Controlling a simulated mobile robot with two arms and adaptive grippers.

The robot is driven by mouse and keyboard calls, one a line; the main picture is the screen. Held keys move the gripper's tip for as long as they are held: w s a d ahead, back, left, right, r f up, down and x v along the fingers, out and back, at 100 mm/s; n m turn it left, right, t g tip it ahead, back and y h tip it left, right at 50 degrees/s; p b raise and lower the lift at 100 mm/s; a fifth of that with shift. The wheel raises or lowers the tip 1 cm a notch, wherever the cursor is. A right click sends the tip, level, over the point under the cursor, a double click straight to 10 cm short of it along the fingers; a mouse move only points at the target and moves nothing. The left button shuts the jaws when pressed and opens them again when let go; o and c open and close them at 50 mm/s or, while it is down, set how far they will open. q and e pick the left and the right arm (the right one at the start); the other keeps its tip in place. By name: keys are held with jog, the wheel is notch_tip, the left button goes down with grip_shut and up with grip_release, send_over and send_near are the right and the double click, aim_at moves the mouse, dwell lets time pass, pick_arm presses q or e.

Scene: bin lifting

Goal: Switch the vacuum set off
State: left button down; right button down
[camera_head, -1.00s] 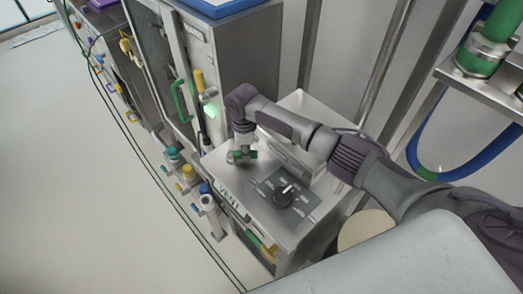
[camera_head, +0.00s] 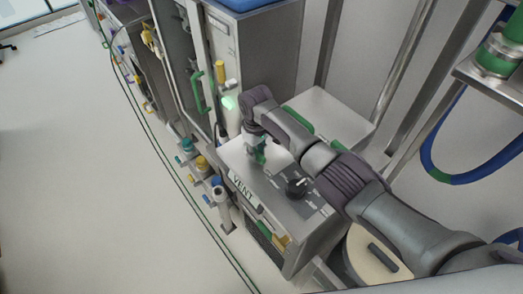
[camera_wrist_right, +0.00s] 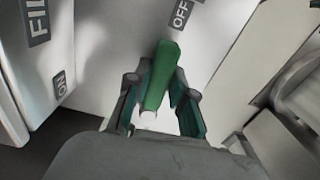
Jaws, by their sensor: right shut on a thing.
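The vacuum set appears to be the metal box (camera_head: 325,112) with a black knob (camera_head: 297,186) and a VENT label (camera_head: 241,191) on its top edge. My right gripper (camera_head: 257,152) points down at the top of this box, left of the knob. In the wrist view, my right gripper (camera_wrist_right: 160,104) has its dark fingers on both sides of a green lever (camera_wrist_right: 163,70) and is shut on it. The lever points toward the OFF label (camera_wrist_right: 181,14); an ON label (camera_wrist_right: 60,83) lies to the left. My left gripper is not in view.
A tall metal cabinet (camera_head: 255,50) with a green handle (camera_head: 197,90) stands behind the box. Several valves (camera_head: 203,164) stick out at the box's left. Metal posts and a blue hose (camera_head: 468,178) are at the right. The floor (camera_head: 80,170) at left is clear.

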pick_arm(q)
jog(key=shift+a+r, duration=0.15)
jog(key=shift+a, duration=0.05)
pick_arm(e)
jog(key=shift+a+m, duration=0.15)
jog(key=shift+m, duration=0.25)
jog(key=c, duration=1)
grip_release()
jog(key=shift+s, duration=0.1)
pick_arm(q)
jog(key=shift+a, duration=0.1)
pick_arm(e)
jog(key=shift+r, duration=0.1)
notch_tip(320, 180, up, 12)
